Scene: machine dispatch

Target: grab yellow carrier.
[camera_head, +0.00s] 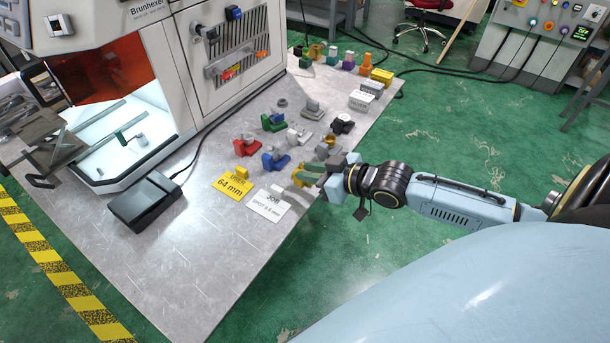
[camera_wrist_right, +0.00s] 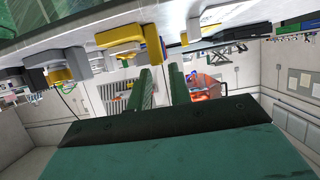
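A yellow carrier (camera_head: 298,180) stands near the right edge of the grey table, partly hidden behind my right gripper. My right gripper (camera_head: 312,171) reaches in from the right, low over the table edge, with its green fingers at the carrier. In the wrist view a yellow carrier (camera_wrist_right: 130,38) shows above and beyond the fingertips. The right gripper's fingers (camera_wrist_right: 162,78) stand apart there with nothing seen between them. I cannot tell whether they touch the carrier. My left gripper is not in view.
Red (camera_head: 241,150), blue (camera_head: 268,163) and green (camera_head: 272,123) carriers stand close by. A yellow sign (camera_head: 233,186) and a white sign (camera_head: 268,207) lie in front. The machine (camera_head: 215,60) stands behind.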

